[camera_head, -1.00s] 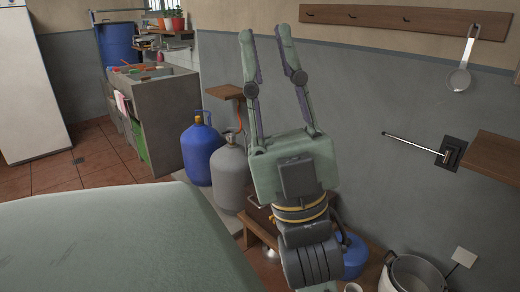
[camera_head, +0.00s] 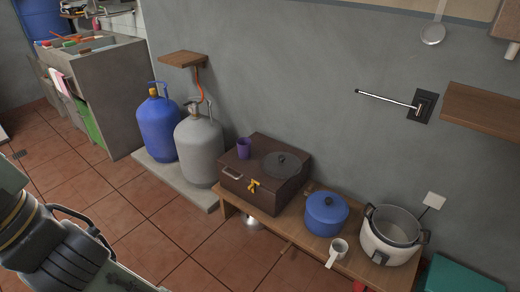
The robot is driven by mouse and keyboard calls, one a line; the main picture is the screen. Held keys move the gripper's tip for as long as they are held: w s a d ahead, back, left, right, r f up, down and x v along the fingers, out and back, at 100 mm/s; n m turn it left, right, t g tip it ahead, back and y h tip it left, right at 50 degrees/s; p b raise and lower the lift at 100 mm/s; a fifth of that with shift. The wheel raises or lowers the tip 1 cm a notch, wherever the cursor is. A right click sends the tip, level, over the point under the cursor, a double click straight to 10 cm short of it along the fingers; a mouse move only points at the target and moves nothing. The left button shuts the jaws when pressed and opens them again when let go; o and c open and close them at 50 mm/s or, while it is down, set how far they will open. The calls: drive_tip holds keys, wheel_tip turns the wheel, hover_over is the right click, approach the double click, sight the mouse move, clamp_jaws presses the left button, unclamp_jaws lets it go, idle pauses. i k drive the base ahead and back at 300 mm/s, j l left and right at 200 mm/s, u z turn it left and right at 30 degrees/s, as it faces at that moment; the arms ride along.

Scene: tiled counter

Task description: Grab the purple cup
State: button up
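The small purple cup (camera_head: 244,148) stands upright on the back left corner of a dark brown box-like stove (camera_head: 240,186), against the grey wall. Nothing touches or covers it. Only my wrist and a pale green edge of my gripper's body show at the lower left of the head view. The fingers are outside the picture, so whether they are open or shut is hidden. My gripper is well to the left of the cup and apart from it.
A dark round lid or plate (camera_head: 282,164) is on the stove, right of the cup. Blue (camera_head: 158,128) and grey (camera_head: 199,150) gas cylinders stand left.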

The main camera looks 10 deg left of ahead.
sight(244, 144)
drive_tip(key=u, duration=0.3)
drive_tip(key=i+j, duration=0.1)
drive_tip(key=i, duration=0.5)
drive_tip(key=i+j+z, duration=0.1)
drive_tip(key=i, duration=0.5)
drive_tip(key=i+j, duration=0.15)
drive_tip(key=i, duration=0.45)
